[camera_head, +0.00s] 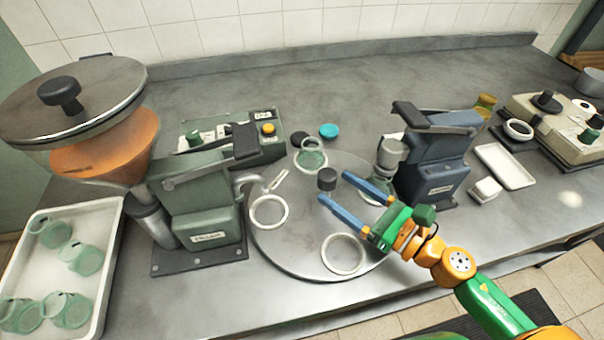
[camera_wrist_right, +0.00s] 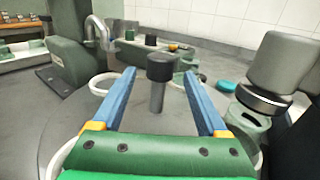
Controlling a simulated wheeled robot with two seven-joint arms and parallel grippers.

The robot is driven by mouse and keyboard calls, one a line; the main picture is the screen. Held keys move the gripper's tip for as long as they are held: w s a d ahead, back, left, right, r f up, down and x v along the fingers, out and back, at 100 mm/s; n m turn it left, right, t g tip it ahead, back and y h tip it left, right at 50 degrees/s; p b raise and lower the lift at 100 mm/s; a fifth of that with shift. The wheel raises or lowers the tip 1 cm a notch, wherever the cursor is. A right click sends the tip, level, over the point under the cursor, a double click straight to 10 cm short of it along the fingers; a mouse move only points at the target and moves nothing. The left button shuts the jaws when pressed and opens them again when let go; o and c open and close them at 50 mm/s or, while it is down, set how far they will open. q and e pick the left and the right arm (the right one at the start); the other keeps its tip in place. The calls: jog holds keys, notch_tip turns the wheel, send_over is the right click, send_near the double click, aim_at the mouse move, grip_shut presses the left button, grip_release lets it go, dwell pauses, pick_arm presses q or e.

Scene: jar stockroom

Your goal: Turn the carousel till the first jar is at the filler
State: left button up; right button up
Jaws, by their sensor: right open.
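The carousel (camera_head: 300,255) is a round grey disc on the bench with a black knob (camera_head: 327,179) on a post at its middle. White ring holders sit around its rim. The holder (camera_head: 269,212) at the green filler's (camera_head: 197,210) spout is empty, as is the front one (camera_head: 343,254). A clear green jar (camera_head: 311,156) stands at the back holder. Another jar (camera_wrist_right: 248,118) shows under the blue machine's (camera_head: 432,165) grey head. My right gripper (camera_head: 334,187) is open, its blue fingers pointing at the knob; in the wrist view the knob (camera_wrist_right: 160,68) appears between them, no grip visible.
A white tray (camera_head: 112,245) with several jars stands at the left. A control box (camera_head: 262,140), a dark disc and a teal lid (camera_head: 329,131) lie behind the carousel. At right are a white tray (camera_head: 505,166) and a scale-like device (camera_head: 560,128).

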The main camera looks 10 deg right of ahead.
jog(key=shift+w+a+r+p, duration=0.1)
jog(key=shift+w+p, duration=0.05)
jog(key=shift+p, duration=0.15)
jog(key=p, duration=0.3)
send_over(314, 194)
jog(key=shift+s, duration=0.25)
jog(key=shift+w, duration=0.2)
grip_shut()
dwell(0.3)
dwell(0.3)
